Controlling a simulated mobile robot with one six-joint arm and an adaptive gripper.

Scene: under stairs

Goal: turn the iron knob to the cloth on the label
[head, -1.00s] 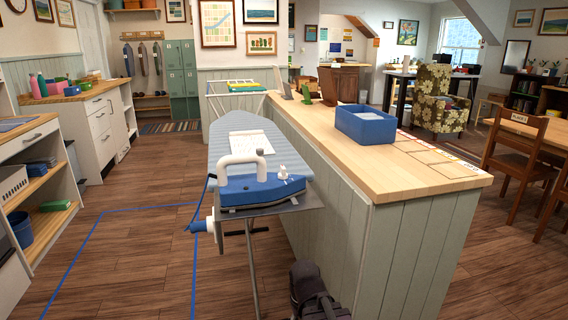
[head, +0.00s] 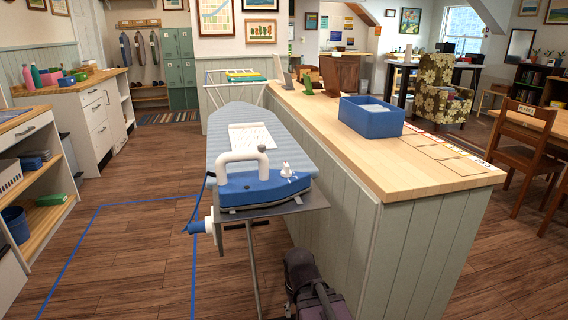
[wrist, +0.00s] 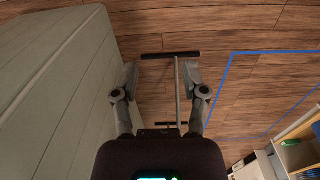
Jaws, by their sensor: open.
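The iron (head: 262,192) has a blue body and a thick white handle. It rests flat on the near end of the striped ironing board (head: 228,120). A small white knob (head: 286,169) stands on top of the iron at its right side; its pointer direction is too small to tell. A white sheet (head: 254,138) with faint marks lies on the board behind the iron; I cannot read it. My gripper (wrist: 161,82) shows in the wrist view with its two fingers apart and nothing between them. It hangs low over the floor, away from the iron.
A wooden-topped counter (head: 455,175) runs along the board's right side, carrying a blue bin (head: 371,122). In the wrist view its panelled side (wrist: 45,75) is at left and the board's stand (wrist: 179,90) is ahead. Blue tape (head: 70,255) marks open floor at left.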

